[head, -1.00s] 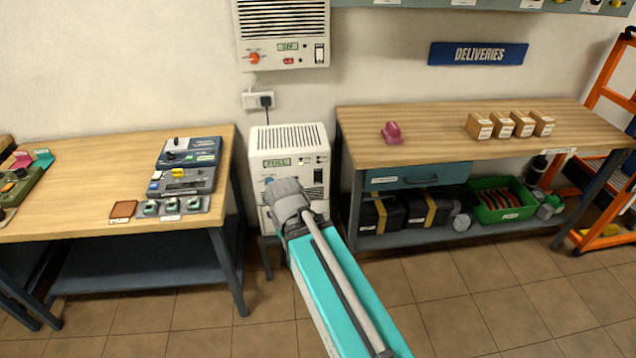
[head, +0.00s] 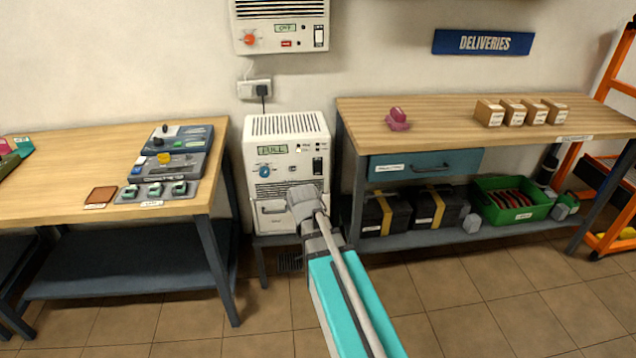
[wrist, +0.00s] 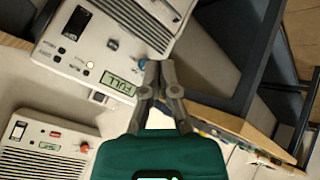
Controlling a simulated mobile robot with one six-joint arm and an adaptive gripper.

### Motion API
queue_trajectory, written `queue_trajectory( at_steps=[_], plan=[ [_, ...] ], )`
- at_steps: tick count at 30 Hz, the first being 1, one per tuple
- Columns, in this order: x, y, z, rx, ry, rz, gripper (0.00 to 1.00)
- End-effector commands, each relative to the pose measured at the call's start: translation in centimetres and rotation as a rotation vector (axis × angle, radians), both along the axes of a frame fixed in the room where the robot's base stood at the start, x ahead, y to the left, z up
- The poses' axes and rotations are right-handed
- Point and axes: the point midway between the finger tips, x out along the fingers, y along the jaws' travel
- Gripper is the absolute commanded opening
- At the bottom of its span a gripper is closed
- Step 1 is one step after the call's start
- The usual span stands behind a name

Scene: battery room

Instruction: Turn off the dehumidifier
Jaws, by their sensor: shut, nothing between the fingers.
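The dehumidifier appears to be the white floor unit (head: 288,127) between the two tables; its display (head: 272,150) reads FULL. It has a blue knob (head: 265,171), a black rocker switch (head: 317,166) at the right and a drawer-like front below. In the wrist view its face shows tilted, with the display (wrist: 117,87), blue knob (wrist: 112,44) and black rocker (wrist: 77,22). My gripper (wrist: 160,68) is shut and empty, its fingertips beside the display and knob in that view; contact cannot be told. In the head view my arm's end covers the unit's lower right front.
A second white unit (head: 280,12) hangs on the wall above, with an OFF display and red knob. A plugged socket (head: 254,89) sits between them. The left table (head: 60,165) and right bench (head: 440,125) flank the floor unit closely. Floor tiles in front are clear.

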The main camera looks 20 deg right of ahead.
Motion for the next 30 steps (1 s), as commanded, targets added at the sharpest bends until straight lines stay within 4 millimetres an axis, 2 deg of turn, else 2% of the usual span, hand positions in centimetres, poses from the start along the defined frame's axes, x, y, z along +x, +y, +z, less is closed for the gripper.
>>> queue_trajectory(
  at_steps=[1,15,24,30],
  plan=[
    [0.9,-0.7,-1.6,-0.028,-0.032,0.016,0.00],
    [6.7,-6.2,-5.2,-0.379,-0.326,0.158,0.00],
    [9.1,-9.6,-7.0,-0.645,-0.489,0.209,0.00],
    [10.0,-11.6,-7.8,-0.820,-0.580,0.223,0.00]
  ],
)
